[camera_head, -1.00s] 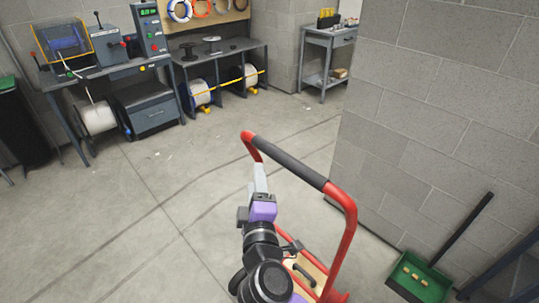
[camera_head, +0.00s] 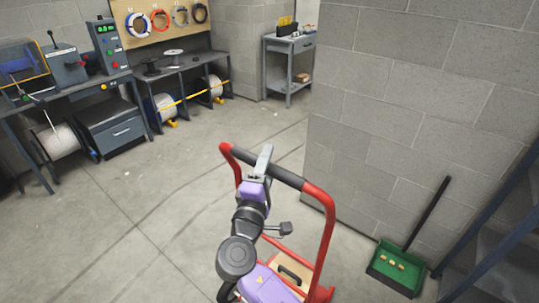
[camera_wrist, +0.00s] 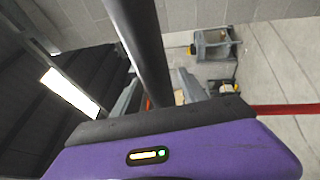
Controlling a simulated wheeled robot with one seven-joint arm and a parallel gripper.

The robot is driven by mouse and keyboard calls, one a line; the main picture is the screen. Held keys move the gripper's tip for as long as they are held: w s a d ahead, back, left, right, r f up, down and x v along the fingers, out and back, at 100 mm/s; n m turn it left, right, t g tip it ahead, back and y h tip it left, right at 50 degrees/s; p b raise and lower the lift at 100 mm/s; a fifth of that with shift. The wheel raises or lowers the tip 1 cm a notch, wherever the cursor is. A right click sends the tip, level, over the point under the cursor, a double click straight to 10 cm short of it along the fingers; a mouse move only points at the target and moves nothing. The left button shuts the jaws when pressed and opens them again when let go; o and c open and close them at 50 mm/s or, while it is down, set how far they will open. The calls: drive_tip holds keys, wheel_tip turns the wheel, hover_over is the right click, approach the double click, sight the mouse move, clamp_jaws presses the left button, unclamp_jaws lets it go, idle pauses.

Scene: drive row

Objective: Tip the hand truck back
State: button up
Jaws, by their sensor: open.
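The hand truck (camera_head: 328,232) has a red tubular frame with a black grip (camera_head: 280,173) across its top bar. It stands in front of me, near the block wall's end. My gripper (camera_head: 264,158) is at the left-middle part of the black grip, with its grey fingers reaching over it. In the wrist view the grip (camera_wrist: 145,45) runs between the two spread fingers, and my gripper (camera_wrist: 160,95) is open around it. Whether a finger touches the grip I cannot tell. A tan case with a dark handle (camera_head: 290,275) shows low on the truck, partly hidden by my arm.
A block wall (camera_head: 400,110) stands close on the right. A green dustpan (camera_head: 396,268) with a dark handle leans there, beside dark blue rack posts. Workbenches with machines and cable spools (camera_head: 62,140) line the back left. The concrete floor (camera_head: 130,215) on the left is clear.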

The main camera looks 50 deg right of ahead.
drive_tip(key=shift+x, duration=0.85)
clamp_jaws()
idle(0.8)
